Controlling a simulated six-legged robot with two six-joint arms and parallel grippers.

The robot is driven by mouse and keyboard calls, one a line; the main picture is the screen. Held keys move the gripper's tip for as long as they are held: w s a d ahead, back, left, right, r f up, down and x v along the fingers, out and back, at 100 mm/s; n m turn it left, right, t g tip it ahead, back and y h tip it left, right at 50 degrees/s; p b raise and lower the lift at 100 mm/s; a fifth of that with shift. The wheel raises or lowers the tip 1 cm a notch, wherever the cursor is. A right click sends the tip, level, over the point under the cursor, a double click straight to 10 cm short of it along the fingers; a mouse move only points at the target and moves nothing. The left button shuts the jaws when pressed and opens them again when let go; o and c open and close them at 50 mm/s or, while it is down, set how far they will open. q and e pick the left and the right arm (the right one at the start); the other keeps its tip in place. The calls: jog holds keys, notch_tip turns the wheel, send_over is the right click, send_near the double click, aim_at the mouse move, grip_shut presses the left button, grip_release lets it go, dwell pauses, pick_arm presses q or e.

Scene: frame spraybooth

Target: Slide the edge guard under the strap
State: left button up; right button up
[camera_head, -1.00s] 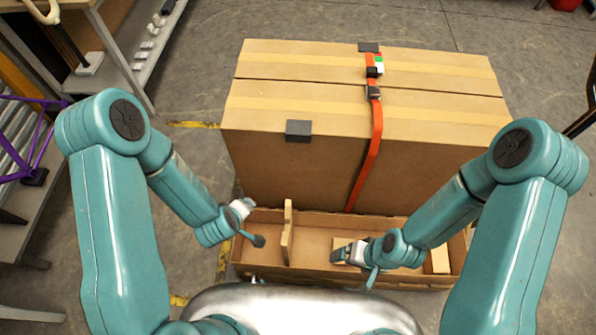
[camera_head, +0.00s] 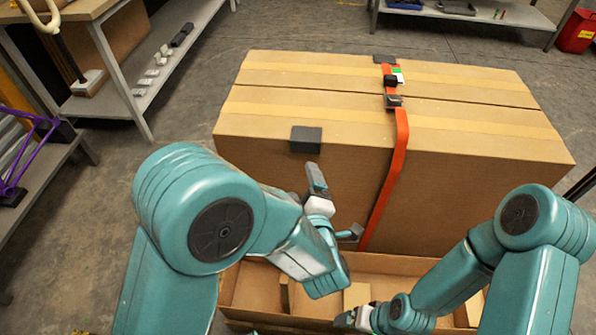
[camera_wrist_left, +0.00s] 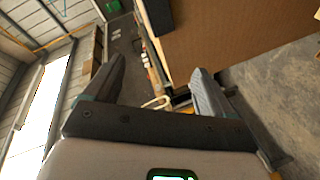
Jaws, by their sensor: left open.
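The edge guard (camera_head: 306,139) is a small dark grey piece on the carton's front top edge, left of the strap and apart from it. The orange-red strap (camera_head: 396,160) runs over the carton top and down its front face. My left gripper (camera_head: 333,205) is open and empty in front of the carton, below the edge guard and left of the strap. Its spread fingers also show in the left wrist view (camera_wrist_left: 156,90). My right gripper (camera_head: 348,319) is low at the open tray, by a wooden block; its jaw state is unclear.
The large brown carton (camera_head: 260,150) stands behind an open cardboard tray (camera_head: 390,262) holding wooden pieces (camera_head: 357,295). A dark buckle (camera_head: 392,101) sits on the strap, and another dark guard (camera_head: 384,58) lies at the rear edge. Shelving (camera_head: 120,103) stands at left.

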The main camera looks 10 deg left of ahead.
aim_at(292, 145)
pick_arm(q)
jog(key=x, duration=1.5)
jog(key=shift+f, duration=0.1)
jog(key=shift+s, duration=0.1)
jog(key=c, duration=1.1)
jog(key=shift+o, duration=1.2)
jog(key=shift+d+f+b, duration=0.1)
jog(key=shift+d+b, duration=0.45)
jog(key=shift+d, duration=4.55)
jog(key=o, duration=0.9)
